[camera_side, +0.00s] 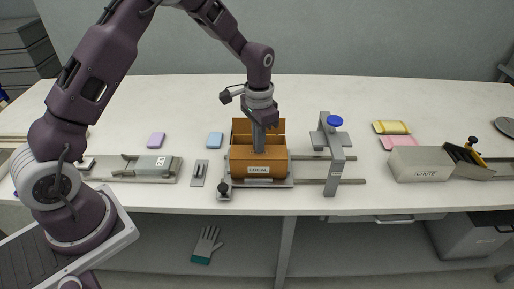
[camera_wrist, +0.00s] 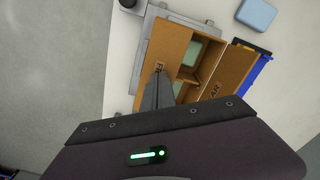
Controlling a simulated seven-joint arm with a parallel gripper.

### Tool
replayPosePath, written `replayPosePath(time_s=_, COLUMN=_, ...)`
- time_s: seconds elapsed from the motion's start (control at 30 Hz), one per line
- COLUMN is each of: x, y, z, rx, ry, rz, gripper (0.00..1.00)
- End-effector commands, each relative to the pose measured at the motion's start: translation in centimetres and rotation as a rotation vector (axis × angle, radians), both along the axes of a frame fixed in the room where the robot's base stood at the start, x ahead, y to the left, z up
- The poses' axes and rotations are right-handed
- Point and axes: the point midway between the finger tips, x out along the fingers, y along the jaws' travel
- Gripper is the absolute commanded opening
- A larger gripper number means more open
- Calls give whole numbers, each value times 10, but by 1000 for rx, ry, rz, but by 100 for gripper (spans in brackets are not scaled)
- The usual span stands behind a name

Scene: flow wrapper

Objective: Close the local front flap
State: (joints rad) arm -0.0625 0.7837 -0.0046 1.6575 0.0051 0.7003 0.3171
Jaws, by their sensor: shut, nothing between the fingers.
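The orange-brown box (camera_side: 258,172), labelled LOCAL on its front, sits on a grey fixture, its rear flap (camera_side: 270,127) standing up. In the wrist view the box is open, with pale green items (camera_wrist: 192,52) inside. The front flap (camera_wrist: 171,42) is the brown panel at its left, with a partly hidden label; the panel marked REAR (camera_wrist: 228,75) is at its right. My gripper (camera_side: 258,149) is shut and empty, pointing down at the box. In the wrist view its fingertips (camera_wrist: 158,76) overlap the front flap's label; contact cannot be told.
A grey frame with a blue knob (camera_side: 335,121) stands right of the box on rails. A black knob (camera_side: 223,188) is at the front left. Blue (camera_side: 215,140) and purple (camera_side: 156,140) blocks lie left.

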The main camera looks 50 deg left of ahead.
Motion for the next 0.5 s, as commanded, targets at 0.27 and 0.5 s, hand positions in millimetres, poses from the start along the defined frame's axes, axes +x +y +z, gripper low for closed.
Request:
replayPosePath(time_s=0.27, x=0, y=0, z=-3, rx=0, ry=0, rz=0, gripper=0)
replayPosePath(time_s=0.5, x=1, y=0, z=24, rx=0, ry=-4, rz=0, gripper=0)
